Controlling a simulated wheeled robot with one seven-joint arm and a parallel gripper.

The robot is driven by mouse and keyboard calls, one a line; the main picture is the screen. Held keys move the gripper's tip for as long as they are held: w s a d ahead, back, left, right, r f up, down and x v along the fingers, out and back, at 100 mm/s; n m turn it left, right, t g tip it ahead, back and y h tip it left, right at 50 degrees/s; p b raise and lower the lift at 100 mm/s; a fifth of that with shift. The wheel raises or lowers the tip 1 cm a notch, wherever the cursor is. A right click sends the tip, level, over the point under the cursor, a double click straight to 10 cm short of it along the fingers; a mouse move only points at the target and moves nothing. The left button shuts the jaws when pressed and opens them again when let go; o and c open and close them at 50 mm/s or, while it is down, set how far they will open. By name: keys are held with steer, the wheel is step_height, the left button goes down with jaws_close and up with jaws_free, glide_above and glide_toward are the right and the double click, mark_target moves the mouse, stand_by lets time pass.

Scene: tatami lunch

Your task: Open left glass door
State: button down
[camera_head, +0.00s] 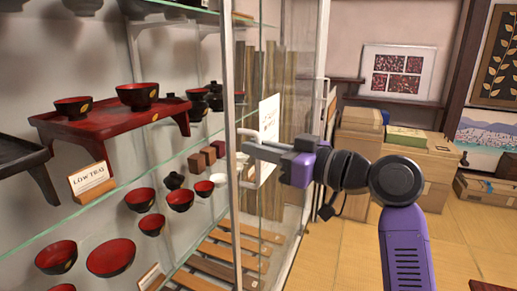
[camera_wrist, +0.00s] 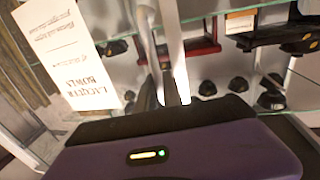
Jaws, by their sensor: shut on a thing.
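The glass door (camera_head: 230,130) has a slim pale metal frame and stands at the front of a display cabinet. Its pale bar handle (camera_head: 265,172) sits beside the upright frame. My gripper (camera_head: 262,152) comes from the right and is shut on this handle. In the wrist view the handle (camera_wrist: 150,45) runs upright into the dark fingertips (camera_wrist: 172,92) of my gripper. The fingers partly hide the grip. How far the door stands open is hard to tell.
Glass shelves carry red and black bowls (camera_head: 138,96), a red low tray (camera_head: 100,122) and a "LOW TRAY" card (camera_head: 89,180). A paper sign (camera_head: 269,118) hangs near the handle. Cardboard boxes (camera_head: 400,145) stand at the back right. Tatami floor (camera_head: 440,235) shows clear beside my arm.

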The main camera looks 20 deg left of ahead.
steer(key=c, duration=1.5)
jaws_free()
steer(key=shift+v, duration=3.9)
